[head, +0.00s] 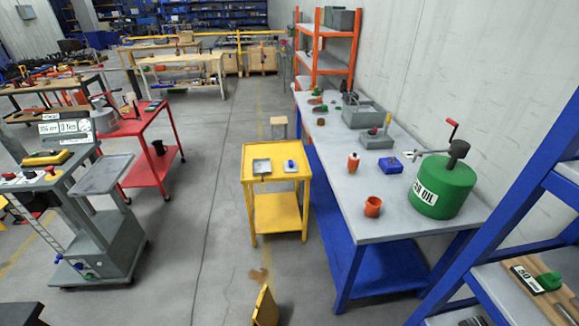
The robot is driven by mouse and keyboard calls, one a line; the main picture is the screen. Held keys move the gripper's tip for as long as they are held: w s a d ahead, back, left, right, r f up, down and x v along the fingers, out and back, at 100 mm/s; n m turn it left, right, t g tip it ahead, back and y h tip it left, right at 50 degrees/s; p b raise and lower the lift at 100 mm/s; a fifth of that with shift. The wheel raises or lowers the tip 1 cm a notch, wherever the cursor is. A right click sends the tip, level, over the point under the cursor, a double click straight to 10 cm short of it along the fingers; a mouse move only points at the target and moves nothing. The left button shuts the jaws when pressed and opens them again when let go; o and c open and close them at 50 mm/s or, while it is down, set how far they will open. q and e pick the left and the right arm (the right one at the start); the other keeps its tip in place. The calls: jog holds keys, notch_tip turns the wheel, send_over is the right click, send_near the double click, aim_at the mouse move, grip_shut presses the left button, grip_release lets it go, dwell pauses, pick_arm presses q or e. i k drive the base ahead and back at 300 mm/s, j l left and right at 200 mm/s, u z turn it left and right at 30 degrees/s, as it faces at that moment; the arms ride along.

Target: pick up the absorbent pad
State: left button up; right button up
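I cannot make out the absorbent pad for certain. A small pale flat piece (298,174) lies on the right half of the yellow cart's top, with a small blue object (290,165) on it; I cannot tell whether this piece is the pad. A shallow grey tray (262,167) sits to its left on the same yellow cart (249,188). Neither of my grippers is in view.
A long workbench (355,225) on the right carries a green oil drum (443,188) and orange cups. A brownish stain (258,275) and a yellow upright piece (265,306) are on the floor before the cart.

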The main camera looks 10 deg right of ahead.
aim_at(291, 165)
jog(key=i+j+z, duration=0.15)
jog(key=j, duration=0.6)
jog(key=i+j+z, duration=0.1)
jog(key=j, duration=0.3)
jog(key=i+j, duration=0.15)
jog(key=j, duration=0.2)
jog(key=i+j+z, duration=0.15)
jog(key=j, duration=0.25)
jog(key=i+j+z, duration=0.1)
jog(key=i+j, duration=0.2)
jog(key=i+j+z, duration=0.1)
jog(key=i+j, duration=0.15)
jog(key=j, duration=0.25)
jog(key=i+j+z, duration=0.2)
jog(key=i+j, duration=0.25)
jog(key=i, duration=0.2)
jog(key=i+j+z, duration=0.1)
jog(key=i, duration=0.3)
jog(key=i+j+z, duration=0.15)
jog(key=i, duration=0.25)
